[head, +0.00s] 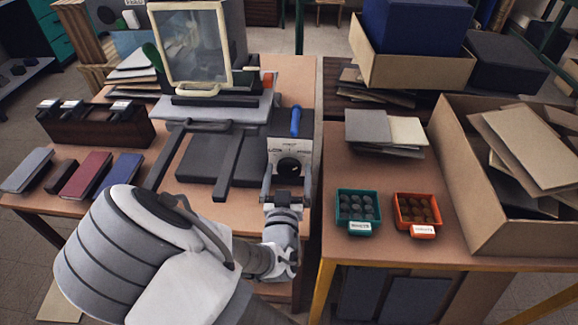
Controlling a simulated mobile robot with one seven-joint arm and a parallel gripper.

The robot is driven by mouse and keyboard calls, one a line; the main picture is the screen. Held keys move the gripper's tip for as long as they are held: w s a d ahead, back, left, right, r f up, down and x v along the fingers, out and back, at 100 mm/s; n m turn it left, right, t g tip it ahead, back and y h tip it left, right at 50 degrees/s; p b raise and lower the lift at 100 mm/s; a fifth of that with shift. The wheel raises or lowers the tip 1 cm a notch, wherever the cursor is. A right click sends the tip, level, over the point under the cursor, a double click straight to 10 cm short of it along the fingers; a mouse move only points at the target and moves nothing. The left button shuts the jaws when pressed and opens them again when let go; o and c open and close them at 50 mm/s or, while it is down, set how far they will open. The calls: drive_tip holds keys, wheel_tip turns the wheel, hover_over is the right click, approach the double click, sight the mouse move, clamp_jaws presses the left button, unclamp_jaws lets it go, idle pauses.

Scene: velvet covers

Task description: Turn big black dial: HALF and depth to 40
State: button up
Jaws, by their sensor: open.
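The big black dial (289,167) sits on the pale front panel of a control box (282,132) at the right end of the press. Small lettering is printed around it, too small to read with certainty, and I cannot tell its setting. A blue-handled lever (295,121) stands up from the box above the dial. My gripper (286,183) is open just in front of the panel, its fingers spread to the left and right below the dial. I cannot tell whether they touch it. No depth reading of 40 is legible. The lower panel is hidden by my gripper.
The press (222,150) has a clear guard (193,45) in a cream frame and dark arms left of the dial. Closed books (86,175) lie at the left. Teal (359,196) and orange (417,196) trays of small round pieces stand on the right table.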

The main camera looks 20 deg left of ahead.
drive_tip(key=shift+w, duration=0.1)
idle(0.3)
drive_tip(key=c, duration=1.3)
drive_tip(key=n+p, duration=0.1)
drive_tip(key=n, duration=0.4)
drive_tip(key=shift+n, duration=0.3)
drive_tip(key=shift+a+n+p, duration=0.1)
drive_tip(key=shift+n+p, duration=0.7)
drive_tip(key=shift+n, duration=1.4)
